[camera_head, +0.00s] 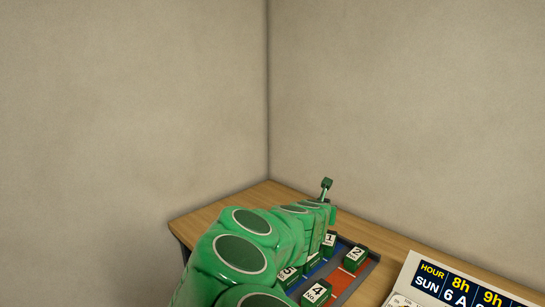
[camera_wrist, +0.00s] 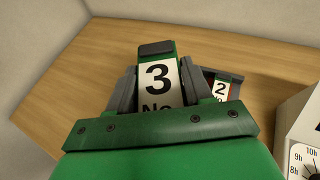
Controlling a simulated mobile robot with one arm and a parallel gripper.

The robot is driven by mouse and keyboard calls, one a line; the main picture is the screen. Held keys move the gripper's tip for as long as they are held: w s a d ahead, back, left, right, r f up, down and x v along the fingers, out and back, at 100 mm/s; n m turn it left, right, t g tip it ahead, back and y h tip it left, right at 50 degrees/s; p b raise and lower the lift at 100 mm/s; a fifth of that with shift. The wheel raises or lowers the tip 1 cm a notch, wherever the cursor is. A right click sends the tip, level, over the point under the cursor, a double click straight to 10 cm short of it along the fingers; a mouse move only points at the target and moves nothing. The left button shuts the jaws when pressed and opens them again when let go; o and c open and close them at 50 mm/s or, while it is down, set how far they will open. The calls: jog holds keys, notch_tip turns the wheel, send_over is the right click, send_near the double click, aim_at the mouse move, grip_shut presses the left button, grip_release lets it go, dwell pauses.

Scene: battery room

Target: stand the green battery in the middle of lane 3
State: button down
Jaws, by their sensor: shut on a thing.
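A green battery (camera_wrist: 157,78) with a white label reading 3 and a dark cap fills the middle of the wrist view. My gripper (camera_wrist: 158,92) is shut on it, with a grey finger on each side. The battery's lower part is hidden behind the gripper. In the head view my green arm hides the gripper's hold and part of the lane tray. The tray (camera_head: 342,283) has blue and red strips; its lane numbers cannot be read. A corner of it shows beyond the right finger in the wrist view.
Green-and-white batteries labelled 1 (camera_head: 330,239), 2 (camera_head: 355,258), 4 (camera_head: 316,292) and 5 (camera_head: 289,271) stand on the tray. A white panel with hour markings (camera_head: 460,287) stands at the right. Bare wooden table (camera_head: 262,193) lies towards the wall corner.

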jog(key=s+f+n+y, duration=0.3)
jog(key=f+y, duration=0.1)
jog(key=f, duration=0.8)
jog(key=shift+f+n+t, duration=0.15)
jog(key=shift+n+t, duration=0.15)
jog(key=shift+t, duration=0.1)
dwell(1.1)
jog(key=shift+w+d+r+n+g+y, duration=0.7)
jog(key=shift+w+d+n+y, duration=0.9)
jog(key=shift+n+y, duration=1.45)
jog(key=shift+s+d+f+n+g+y, duration=0.9)
jog(key=shift+s+d+n+g+y, duration=0.5)
jog(key=shift+s+y, duration=0.75)
jog(key=shift+h, duration=0.3)
jog(key=shift+s+d+f, duration=0.1)
jog(key=shift+s+f, duration=0.05)
jog(key=shift+f, duration=1.55)
jog(key=shift+s+d+f, duration=0.1)
jog(key=shift+s+f, duration=0.05)
jog(key=shift+f, duration=1.5)
jog(key=shift+f, duration=0.65)
